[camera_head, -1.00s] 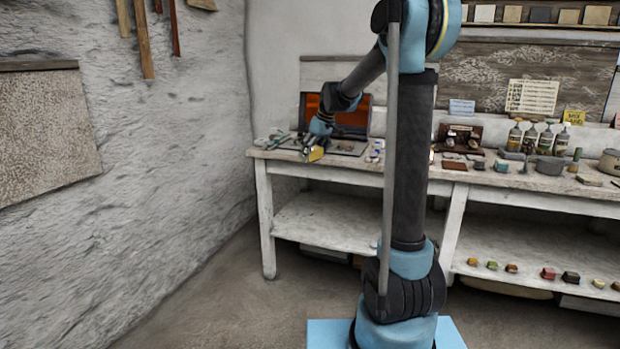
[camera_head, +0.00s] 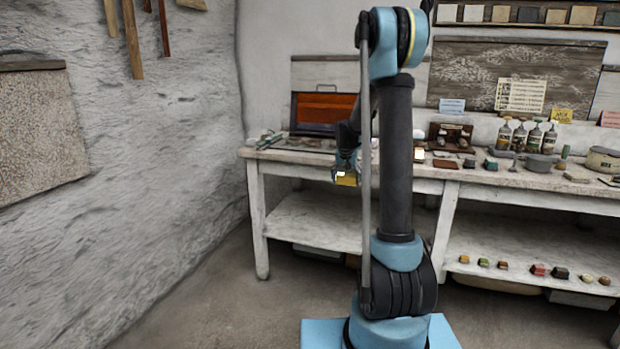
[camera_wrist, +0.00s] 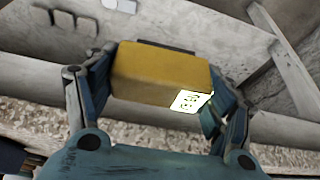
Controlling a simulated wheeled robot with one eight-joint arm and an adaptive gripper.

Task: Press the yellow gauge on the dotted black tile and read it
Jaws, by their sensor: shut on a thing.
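The yellow gauge (camera_head: 347,181) is a block held in my gripper (camera_head: 344,172), in front of the bench's front edge and left of my arm column. In the wrist view the gauge (camera_wrist: 150,70) sits between both fingers, which are shut on its two ends. A small lit white display (camera_wrist: 189,101) with dark marks shows at its lower right; I cannot make out the reading. A dark strip shows along its far top edge. I cannot pick out the dotted black tile in either view; part of the bench top is hidden by my arm.
The white bench (camera_head: 300,158) carries an open orange-lined case (camera_head: 322,108) at the left. Small blocks, bottles (camera_head: 519,136) and pots (camera_head: 539,163) stand at the right. The lower shelf (camera_head: 320,222) holds several small blocks at the right. Floor at the left is clear.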

